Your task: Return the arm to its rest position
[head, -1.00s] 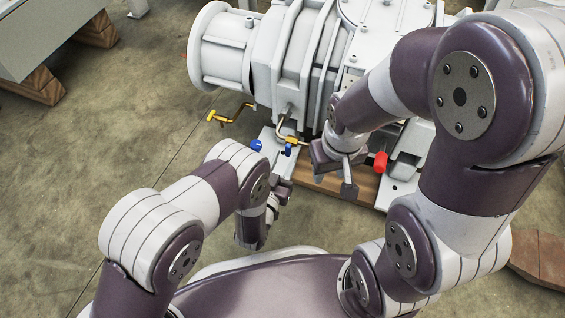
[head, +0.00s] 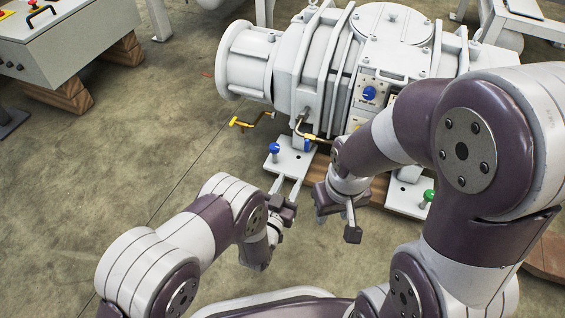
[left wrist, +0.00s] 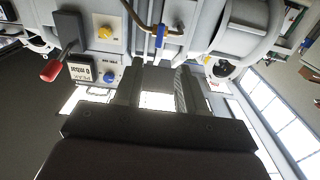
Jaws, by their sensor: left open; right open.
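My left gripper (head: 287,188) is open and empty, its two fingers pointing toward the front edge of the pump's base. My right gripper (head: 337,222) is open and empty. It hangs low in front of the pump, with its fingers pointing down, to the right of the left gripper. Both arms are bent in front of the machine. In the left wrist view, the left gripper's fingers (left wrist: 157,88) stand apart with nothing between them. The large white pump (head: 325,75) stands behind both grippers. My right forearm hides part of it.
A blue knob (head: 273,149) stands on the base plate, and a green knob (head: 429,195) is at right. A yellow-handled lever (head: 250,120) juts from the pump's left. A red-handled lever (left wrist: 57,64) shows in the left wrist view. Concrete floor (head: 160,135) at left is clear.

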